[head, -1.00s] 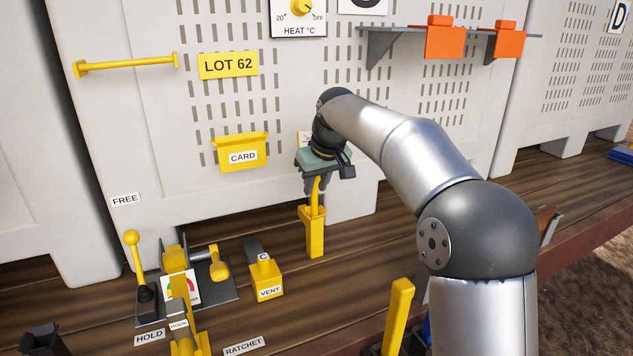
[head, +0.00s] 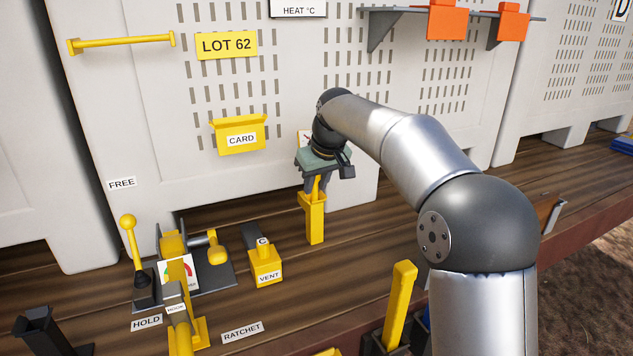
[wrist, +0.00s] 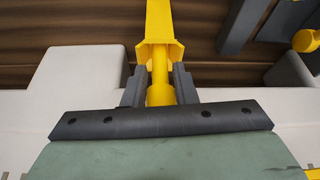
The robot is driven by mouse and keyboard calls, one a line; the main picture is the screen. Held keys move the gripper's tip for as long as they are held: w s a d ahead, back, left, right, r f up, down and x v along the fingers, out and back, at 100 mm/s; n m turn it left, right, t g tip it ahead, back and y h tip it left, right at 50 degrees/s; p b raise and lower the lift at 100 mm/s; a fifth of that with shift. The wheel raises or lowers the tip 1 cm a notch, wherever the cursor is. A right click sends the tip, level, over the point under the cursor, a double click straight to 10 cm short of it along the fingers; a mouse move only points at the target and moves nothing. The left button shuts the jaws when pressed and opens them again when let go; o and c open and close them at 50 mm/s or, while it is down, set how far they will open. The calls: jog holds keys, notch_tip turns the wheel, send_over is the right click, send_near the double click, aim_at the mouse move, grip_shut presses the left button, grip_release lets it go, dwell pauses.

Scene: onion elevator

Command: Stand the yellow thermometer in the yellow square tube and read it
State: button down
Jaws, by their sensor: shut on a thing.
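The yellow thermometer (head: 316,187) is upright in my gripper (head: 317,184), which is shut on its upper part. The wrist view shows its round yellow shaft (wrist: 160,92) between the two dark fingers (wrist: 159,88). The yellow square tube (head: 314,222) stands on the wooden deck directly below. The shaft's lower part goes into the tube's flared mouth, which also shows in the wrist view (wrist: 158,50). A short length of shaft shows between fingers and mouth. The lower end is hidden, so I cannot tell its depth. No reading is visible.
The pale crate wall (head: 300,90) stands close behind my gripper, with a yellow card holder (head: 240,135). Left of the tube are the yellow VENT block (head: 265,265) and a lever (head: 130,245). A yellow post (head: 400,305) stands front right. Bare deck lies around the tube.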

jog(key=c, duration=1.1)
grip_release()
